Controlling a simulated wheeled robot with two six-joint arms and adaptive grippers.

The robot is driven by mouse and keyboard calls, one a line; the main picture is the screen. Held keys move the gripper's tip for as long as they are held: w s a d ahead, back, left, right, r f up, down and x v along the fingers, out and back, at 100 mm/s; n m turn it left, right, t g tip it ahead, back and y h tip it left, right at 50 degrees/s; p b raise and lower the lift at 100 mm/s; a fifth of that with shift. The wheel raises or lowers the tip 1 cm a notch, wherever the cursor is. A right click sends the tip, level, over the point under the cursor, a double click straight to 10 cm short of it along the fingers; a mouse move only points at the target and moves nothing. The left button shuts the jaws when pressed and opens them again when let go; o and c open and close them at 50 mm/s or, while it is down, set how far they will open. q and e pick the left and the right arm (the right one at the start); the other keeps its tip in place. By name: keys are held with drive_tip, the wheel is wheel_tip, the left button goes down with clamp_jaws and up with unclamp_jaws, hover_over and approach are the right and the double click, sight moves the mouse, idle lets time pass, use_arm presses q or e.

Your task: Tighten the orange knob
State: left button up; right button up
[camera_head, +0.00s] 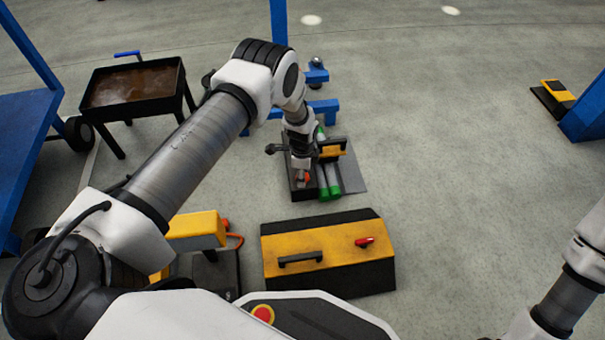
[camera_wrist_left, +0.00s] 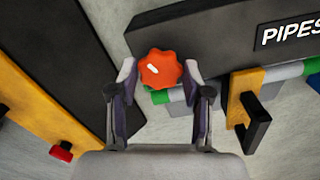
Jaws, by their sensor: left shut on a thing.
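The orange knob (camera_wrist_left: 160,70) shows in the left wrist view, with several lobes round its edge and a white mark on its face. It sits at the edge of a dark panel (camera_wrist_left: 210,35) labelled PIPES. My left gripper (camera_wrist_left: 160,72) has one finger on each side of the knob and is shut on it. In the head view my left gripper (camera_head: 301,172) reaches down over the knob (camera_head: 304,178), which is partly hidden. My right arm shows at the right edge of the head view, but its gripper is out of view.
Green-ended pipes (camera_head: 328,180) and a yellow clamp part (camera_head: 331,149) lie just right of the knob. A yellow and black toolbox (camera_head: 345,240) with a red latch stands nearer. A dark tray on legs (camera_head: 133,88) stands at the left.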

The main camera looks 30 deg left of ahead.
use_arm(q)
drive_tip(key=m, duration=0.5)
drive_tip(key=shift+f, duration=0.1)
drive_tip(key=shift+m, duration=0.3)
drive_tip(key=o, duration=1.1)
drive_tip(key=shift+o, duration=0.2)
wheel_tip(320, 180, up, 12)
